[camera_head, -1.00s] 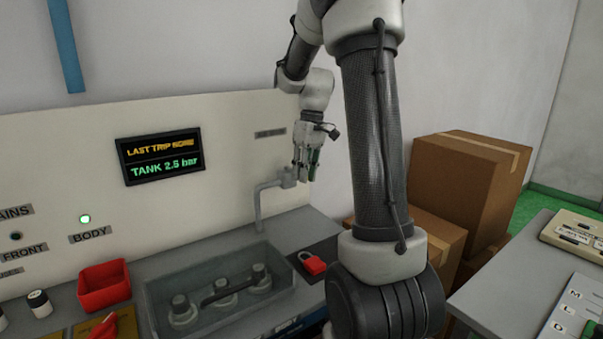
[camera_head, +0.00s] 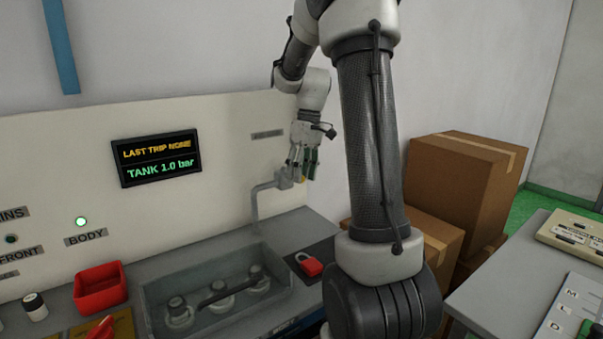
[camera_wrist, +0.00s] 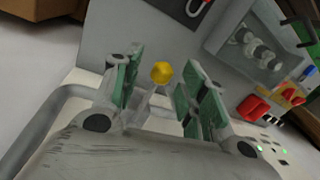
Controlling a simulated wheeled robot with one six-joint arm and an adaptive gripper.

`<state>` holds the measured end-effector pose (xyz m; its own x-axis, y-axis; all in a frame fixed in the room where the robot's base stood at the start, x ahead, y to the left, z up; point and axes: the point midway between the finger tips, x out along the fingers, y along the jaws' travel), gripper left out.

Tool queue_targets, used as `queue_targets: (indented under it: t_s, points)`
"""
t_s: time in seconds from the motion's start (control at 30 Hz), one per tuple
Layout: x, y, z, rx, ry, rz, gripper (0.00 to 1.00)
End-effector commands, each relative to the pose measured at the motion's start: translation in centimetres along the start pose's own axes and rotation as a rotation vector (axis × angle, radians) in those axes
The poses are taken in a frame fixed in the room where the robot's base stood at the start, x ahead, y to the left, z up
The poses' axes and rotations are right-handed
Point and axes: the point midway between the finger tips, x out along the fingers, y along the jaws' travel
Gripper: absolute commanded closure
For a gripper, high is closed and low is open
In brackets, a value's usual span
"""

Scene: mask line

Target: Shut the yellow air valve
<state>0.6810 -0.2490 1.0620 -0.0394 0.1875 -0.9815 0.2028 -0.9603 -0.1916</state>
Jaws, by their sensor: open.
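The yellow air valve knob (camera_wrist: 162,72) shows in the wrist view between the two green-padded fingers of my gripper (camera_wrist: 164,64), with a visible gap on each side. In the head view my gripper (camera_head: 303,165) points down at the end of the grey pipe (camera_head: 262,203), by the back panel. A small bit of yellow shows there below the fingers; the rest of the valve is hidden. My gripper is open and holds nothing.
The panel display (camera_head: 156,160) reads TANK 1.0 bar. A red padlock (camera_head: 309,264) lies on the bench near a recessed grey tray (camera_head: 160,297). A red bin (camera_head: 100,287) stands at left. Cardboard boxes (camera_head: 455,190) stand at right behind my arm.

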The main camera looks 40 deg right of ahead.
Motion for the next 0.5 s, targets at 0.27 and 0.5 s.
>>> queue_targets:
  t_s: [0.27,0.5]
  points:
    - [-5.3,0.1,-0.1,0.0,0.006,0.003,0.57]
    - [-9.9,0.1,-0.1,0.001,0.004,0.003,0.57]
